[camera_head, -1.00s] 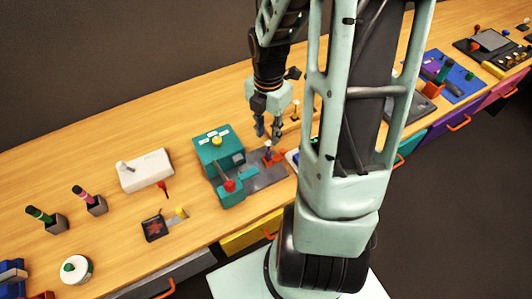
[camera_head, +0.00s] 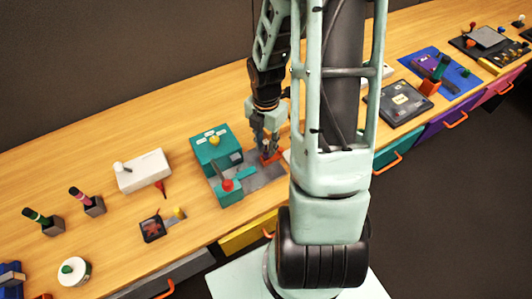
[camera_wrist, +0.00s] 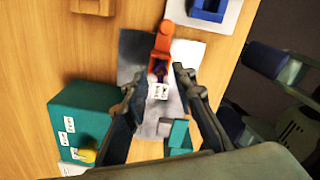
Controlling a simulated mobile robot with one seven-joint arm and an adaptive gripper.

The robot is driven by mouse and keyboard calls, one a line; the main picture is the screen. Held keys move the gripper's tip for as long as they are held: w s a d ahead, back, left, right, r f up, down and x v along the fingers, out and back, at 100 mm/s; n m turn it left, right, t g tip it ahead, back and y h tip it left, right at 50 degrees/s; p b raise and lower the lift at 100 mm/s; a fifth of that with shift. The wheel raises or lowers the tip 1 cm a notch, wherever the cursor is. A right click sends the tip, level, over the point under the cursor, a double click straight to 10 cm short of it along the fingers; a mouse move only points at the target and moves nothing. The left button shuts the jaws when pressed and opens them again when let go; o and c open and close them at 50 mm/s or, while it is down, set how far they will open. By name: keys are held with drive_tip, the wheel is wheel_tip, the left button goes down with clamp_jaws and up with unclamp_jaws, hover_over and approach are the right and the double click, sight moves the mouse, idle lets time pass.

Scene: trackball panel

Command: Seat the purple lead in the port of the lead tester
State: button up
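A small purple piece (camera_wrist: 158,74), which looks like the purple lead, sits in an orange holder (camera_wrist: 163,45) and carries a white label (camera_wrist: 160,92). The orange holder also shows in the head view (camera_head: 272,157), where my gripper hides the lead. My gripper (camera_wrist: 157,82) is open, with one finger on each side of the lead and no visible grip on it. In the head view my gripper (camera_head: 266,148) is low over the holder. A teal unit (camera_head: 215,149) with white labels and a yellow knob, probably the lead tester, stands left; it also shows in the wrist view (camera_wrist: 85,112). I cannot make out its port.
A grey plate (camera_head: 265,178) lies under the holder, beside the teal unit. A red-knobbed lever (camera_head: 227,185) rises at the unit's front. A white box (camera_head: 144,171) stands farther left. A blue piece on a white base (camera_wrist: 208,8) lies beyond the holder.

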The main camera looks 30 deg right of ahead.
clamp_jaws()
drive_tip(key=shift+r, duration=0.1)
